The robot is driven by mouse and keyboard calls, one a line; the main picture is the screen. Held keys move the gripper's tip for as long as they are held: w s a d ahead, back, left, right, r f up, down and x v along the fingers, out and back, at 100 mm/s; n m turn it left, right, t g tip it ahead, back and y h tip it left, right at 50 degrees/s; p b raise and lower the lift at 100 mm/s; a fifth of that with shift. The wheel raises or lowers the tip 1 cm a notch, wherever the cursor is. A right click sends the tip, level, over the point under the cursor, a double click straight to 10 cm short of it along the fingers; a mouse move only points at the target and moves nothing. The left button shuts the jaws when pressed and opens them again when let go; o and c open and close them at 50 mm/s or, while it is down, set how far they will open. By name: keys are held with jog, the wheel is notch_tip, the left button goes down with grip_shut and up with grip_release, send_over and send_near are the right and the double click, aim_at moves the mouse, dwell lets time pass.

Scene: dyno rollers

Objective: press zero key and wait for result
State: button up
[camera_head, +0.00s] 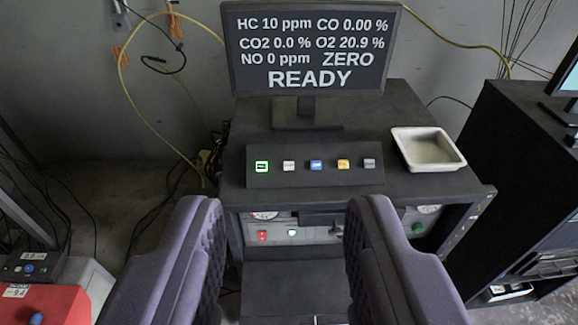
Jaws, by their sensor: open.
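A black monitor (308,48) stands at the back of a dark cabinet. Its screen reads HC 10 ppm, CO 0.00 %, CO2 0.0 %, O2 20.9 %, NO 0 ppm, ZERO READY. In front of it, a sloped key panel (316,181) carries a row of keys: a key lit with a green outline (262,167), a white key (289,166), a blue key (316,165), an orange key (343,164) and a grey key (369,163). Their labels are too small to read, so I cannot tell which is zero. My gripper (288,212) is open and empty, its fingers apart in the foreground below the panel.
A shallow cream tray (428,162) lies on the cabinet top, right of the keys. The cabinet front (320,232) has a red and several green controls. A black cabinet (500,170) stands at right; a red machine (45,303) is at lower left. Cables hang behind.

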grip_shut()
dwell(1.4)
